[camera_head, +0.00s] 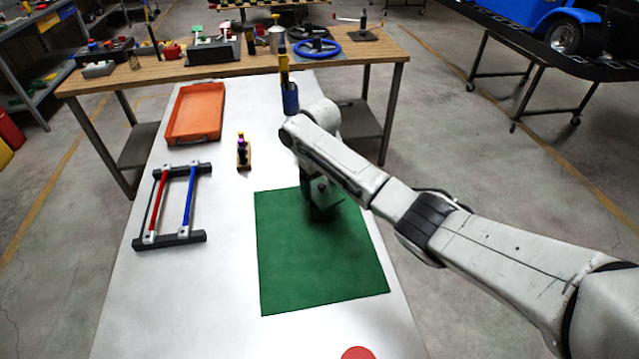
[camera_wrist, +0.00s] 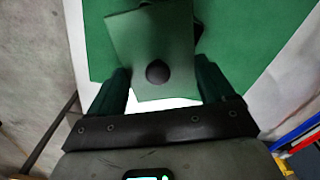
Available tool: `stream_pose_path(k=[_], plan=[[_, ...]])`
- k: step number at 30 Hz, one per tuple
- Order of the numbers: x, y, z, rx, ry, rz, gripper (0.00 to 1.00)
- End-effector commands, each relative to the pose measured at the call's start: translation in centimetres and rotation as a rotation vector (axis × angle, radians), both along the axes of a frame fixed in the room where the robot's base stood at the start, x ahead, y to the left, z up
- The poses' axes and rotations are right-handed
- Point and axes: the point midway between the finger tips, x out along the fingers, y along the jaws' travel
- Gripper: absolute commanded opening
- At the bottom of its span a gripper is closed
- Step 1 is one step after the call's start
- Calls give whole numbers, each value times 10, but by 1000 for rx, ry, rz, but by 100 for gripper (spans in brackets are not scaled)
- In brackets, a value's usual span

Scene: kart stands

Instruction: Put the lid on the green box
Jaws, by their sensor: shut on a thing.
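A flat green lid (camera_wrist: 135,40) with a round dark knob (camera_wrist: 157,73) shows between the fingers of my gripper (camera_wrist: 162,82) in the wrist view. My gripper is shut on the lid, which looks turned slightly against the fingers. In the head view my gripper (camera_head: 318,190) hangs low over the far part of the green mat (camera_head: 310,275), and a dark green shape sits under it. I cannot tell how much of that shape is box and how much is lid. The green box is mostly hidden by my arm and the lid, so I cannot tell if they touch.
The mat lies on a white table (camera_head: 225,310). A rack with red and blue bars (camera_head: 172,240), an orange tray (camera_head: 196,112), a small holder (camera_head: 243,153) and a blue cup (camera_head: 290,98) stand left and behind. A red disc (camera_head: 358,353) lies at the near edge. A wooden bench (camera_head: 150,78) is behind.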

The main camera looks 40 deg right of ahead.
Motion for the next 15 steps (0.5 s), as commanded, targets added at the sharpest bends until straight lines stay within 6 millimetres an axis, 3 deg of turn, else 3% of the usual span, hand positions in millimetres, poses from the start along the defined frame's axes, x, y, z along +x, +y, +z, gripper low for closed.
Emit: stream_pose_path(k=[6,7,12,15], plan=[[0,0,0,0,0,0,53],[0,0,0,0,0,0,85],[0,0,0,0,0,0,100],[0,0,0,0,0,0,100]])
